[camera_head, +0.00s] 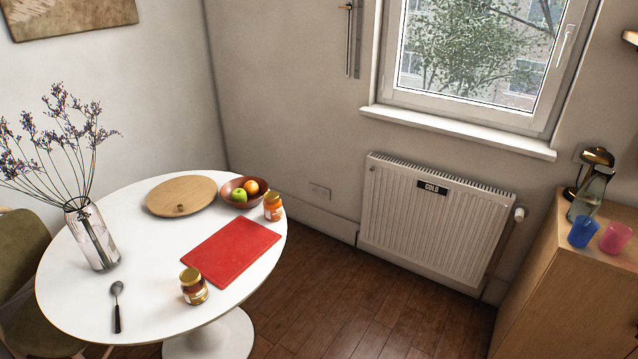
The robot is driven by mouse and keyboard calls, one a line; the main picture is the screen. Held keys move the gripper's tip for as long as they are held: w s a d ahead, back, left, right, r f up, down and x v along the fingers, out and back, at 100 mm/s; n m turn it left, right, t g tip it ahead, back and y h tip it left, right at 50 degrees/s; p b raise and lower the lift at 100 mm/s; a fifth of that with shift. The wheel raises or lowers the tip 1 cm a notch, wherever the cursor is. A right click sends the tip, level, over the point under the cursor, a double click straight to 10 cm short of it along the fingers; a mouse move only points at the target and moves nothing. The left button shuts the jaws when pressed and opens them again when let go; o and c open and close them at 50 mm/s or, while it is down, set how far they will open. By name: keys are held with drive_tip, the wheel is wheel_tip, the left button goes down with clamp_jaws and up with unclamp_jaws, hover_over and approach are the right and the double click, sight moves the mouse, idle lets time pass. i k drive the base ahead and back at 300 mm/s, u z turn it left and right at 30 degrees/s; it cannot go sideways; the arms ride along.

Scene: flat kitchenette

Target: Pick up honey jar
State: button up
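Two small jars stand upright on the white round table (150,290). The nearer jar (194,287) has a gold lid, a pale label and dark amber-brown contents; it stands near the front edge, by the near corner of the red cutting board. The farther jar (273,207) is orange with a lighter label and stands at the table's right edge, beside the fruit bowl. The labels are too small to read, so I cannot tell for sure which is honey. My gripper is not in view.
A red cutting board (231,252), round wooden board (181,195), fruit bowl (235,200), spoon (117,305) and glass vase (92,236) are on the table. A green chair (25,250) stands left. A radiator (435,220) and wooden cabinet (570,290) stand right, with open floor (350,300) between.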

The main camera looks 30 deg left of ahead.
sight(194, 288)
drive_tip(key=i, duration=1.2)
drive_tip(key=u, duration=1.6)
drive_tip(key=i, duration=1.25)
drive_tip(key=u, duration=0.1)
